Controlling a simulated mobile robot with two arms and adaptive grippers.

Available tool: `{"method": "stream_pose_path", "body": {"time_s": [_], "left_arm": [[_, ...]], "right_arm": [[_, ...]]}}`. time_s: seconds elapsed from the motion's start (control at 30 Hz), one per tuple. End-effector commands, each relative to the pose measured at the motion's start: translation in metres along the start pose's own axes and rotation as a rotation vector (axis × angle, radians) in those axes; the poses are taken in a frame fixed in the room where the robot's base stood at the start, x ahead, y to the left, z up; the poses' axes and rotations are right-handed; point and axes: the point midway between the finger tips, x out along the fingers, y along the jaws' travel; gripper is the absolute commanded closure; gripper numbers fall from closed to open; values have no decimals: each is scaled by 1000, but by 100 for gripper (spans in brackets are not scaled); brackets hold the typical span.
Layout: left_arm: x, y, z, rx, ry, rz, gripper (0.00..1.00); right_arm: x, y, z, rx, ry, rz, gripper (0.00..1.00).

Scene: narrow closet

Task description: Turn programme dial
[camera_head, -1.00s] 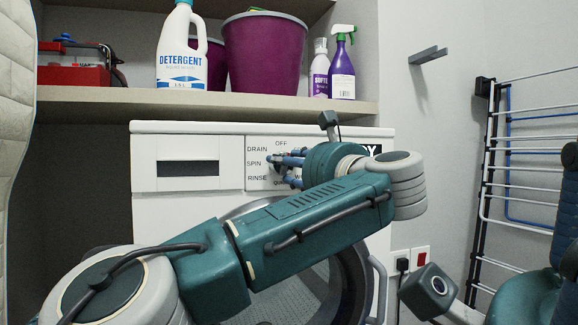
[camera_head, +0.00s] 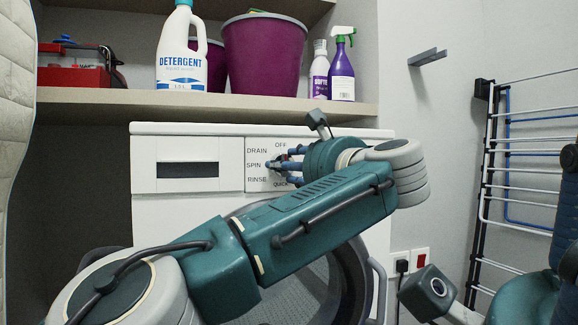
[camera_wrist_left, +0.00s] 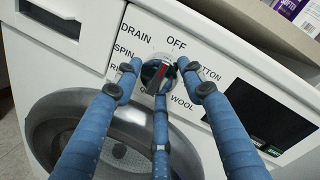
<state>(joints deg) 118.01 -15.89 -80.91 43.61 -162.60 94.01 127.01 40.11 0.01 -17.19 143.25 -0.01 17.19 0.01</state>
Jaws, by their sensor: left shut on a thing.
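The programme dial (camera_wrist_left: 159,74) is a dark, shiny knob with a red mark, on the white front panel of the washing machine (camera_head: 160,212). Printed words ring it, among them OFF, DRAIN, SPIN, QUICK and WOOL. My left gripper (camera_wrist_left: 161,76) has its three blue fingers closed around the dial, one on each side and one below. In the head view the left gripper (camera_head: 282,164) reaches the panel from the right, and its fingers largely hide the dial. I cannot tell which word the red mark points to. My right gripper is out of view.
A drying rack (camera_head: 520,152) stands at the right wall. The round door is below the panel.

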Motion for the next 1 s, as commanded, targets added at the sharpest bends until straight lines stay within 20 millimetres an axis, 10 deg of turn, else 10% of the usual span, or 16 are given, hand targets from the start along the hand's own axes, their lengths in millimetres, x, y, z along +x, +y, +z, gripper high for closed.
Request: {"method": "stream_pose_path", "body": {"time_s": [0.03,0.07,0.13,0.47,1.0], "left_arm": [[-1,1,-6,2,13,-1,86],[-1,1,-6,2,13,-1,56],[-1,1,-5,2,12,-2,42],[-3,0,-2,1,5,-3,41],[-74,-1,-3,2,8,-4,41]], "right_arm": [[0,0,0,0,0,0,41],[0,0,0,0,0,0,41],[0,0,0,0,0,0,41],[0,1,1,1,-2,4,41],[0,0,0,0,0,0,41]]}}
